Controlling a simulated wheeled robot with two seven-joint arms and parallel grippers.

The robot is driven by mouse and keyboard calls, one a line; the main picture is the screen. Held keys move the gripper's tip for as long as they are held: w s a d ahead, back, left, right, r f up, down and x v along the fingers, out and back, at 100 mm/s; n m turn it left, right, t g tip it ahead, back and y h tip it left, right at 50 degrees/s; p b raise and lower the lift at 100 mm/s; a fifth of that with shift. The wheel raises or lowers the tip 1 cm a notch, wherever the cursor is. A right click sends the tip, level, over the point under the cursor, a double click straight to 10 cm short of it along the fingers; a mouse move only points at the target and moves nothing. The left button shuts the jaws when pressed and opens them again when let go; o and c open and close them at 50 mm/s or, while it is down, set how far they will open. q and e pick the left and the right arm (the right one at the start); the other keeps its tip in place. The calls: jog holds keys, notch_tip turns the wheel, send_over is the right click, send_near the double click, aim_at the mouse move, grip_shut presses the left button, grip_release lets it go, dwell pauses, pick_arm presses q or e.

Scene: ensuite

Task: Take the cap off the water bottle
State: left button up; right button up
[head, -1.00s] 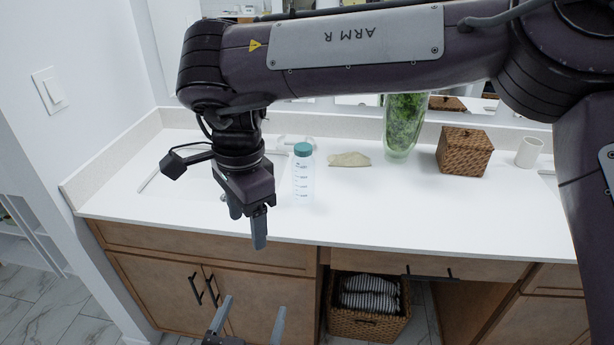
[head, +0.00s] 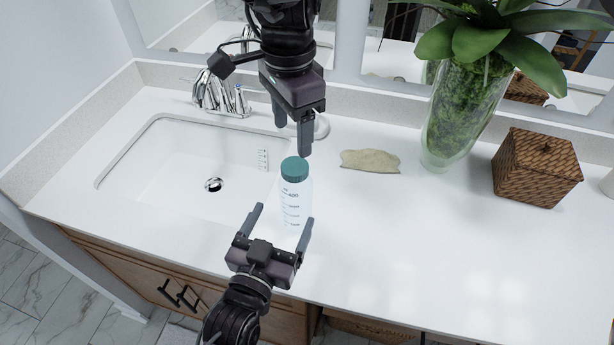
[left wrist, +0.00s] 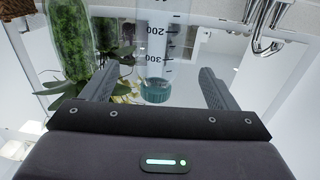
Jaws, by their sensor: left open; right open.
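The water bottle (head: 294,207) stands upright on the white counter, clear with dark measuring marks. Its teal cap (head: 294,169) is on top. My left gripper (head: 281,221) is open in front of the bottle, its fingers pointing at the lower body; I cannot tell whether the tips reach around it. In the left wrist view the bottle (left wrist: 160,42) shows upside down between the open fingers (left wrist: 158,84), with the cap (left wrist: 156,91) lowest. My right gripper (head: 292,134) is open and empty, pointing down just above and behind the cap, apart from it.
A sink (head: 180,165) lies left of the bottle, with a chrome faucet (head: 222,95) behind it. A beige flat piece (head: 370,161), a glass vase with a plant (head: 455,120) and a wicker box (head: 537,168) stand to the right. The front right counter is clear.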

aim_at(290, 203)
pick_arm(q)
jog(key=x, duration=0.8)
pick_arm(e)
jog(key=shift+d, duration=0.1)
pick_arm(q)
jog(key=shift+s, duration=0.1)
jog(key=shift+c, duration=0.4)
